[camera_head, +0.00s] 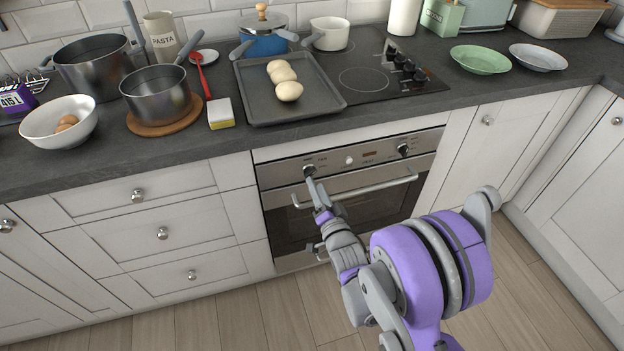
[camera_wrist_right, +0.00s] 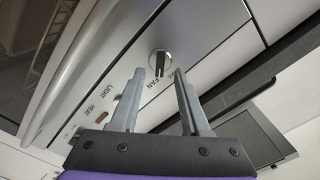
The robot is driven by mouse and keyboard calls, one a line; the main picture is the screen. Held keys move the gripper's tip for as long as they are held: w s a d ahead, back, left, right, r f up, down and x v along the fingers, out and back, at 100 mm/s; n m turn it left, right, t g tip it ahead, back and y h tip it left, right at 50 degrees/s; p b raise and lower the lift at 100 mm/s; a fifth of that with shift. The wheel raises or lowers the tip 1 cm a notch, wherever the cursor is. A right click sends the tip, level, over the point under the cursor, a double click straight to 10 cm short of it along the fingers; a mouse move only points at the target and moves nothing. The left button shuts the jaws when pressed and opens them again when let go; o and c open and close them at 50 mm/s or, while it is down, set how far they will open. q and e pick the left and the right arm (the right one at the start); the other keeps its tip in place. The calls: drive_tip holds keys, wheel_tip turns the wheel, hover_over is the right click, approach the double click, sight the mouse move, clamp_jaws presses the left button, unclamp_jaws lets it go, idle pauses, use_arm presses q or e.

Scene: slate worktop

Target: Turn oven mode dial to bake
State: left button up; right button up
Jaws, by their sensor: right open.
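The oven (camera_head: 375,205) is built in under the worktop, its control panel above the door. A left dial (camera_head: 309,170) and a right dial (camera_head: 402,150) sit on the panel; which is the mode dial cannot be read here. My right gripper (camera_head: 313,182) is at the left dial. In the right wrist view, that dial (camera_wrist_right: 160,63) is dark with a pale pointer and lies just beyond and between the open fingertips (camera_wrist_right: 159,75), with no clear contact. Lettering including "FAN", "LIGHT" and "HEAT" shows near it. No bake mark is readable. My left gripper is out of view.
The oven door handle (camera_head: 385,187) runs just below the panel, close under my right gripper. The worktop edge overhangs above. A baking tray (camera_head: 325,95) with dough pieces and a black hob (camera_head: 410,92) are on top. The floor in front is clear.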

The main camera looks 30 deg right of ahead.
sight(311, 175)
drive_tip(key=shift+x, duration=1.95)
clamp_jaws()
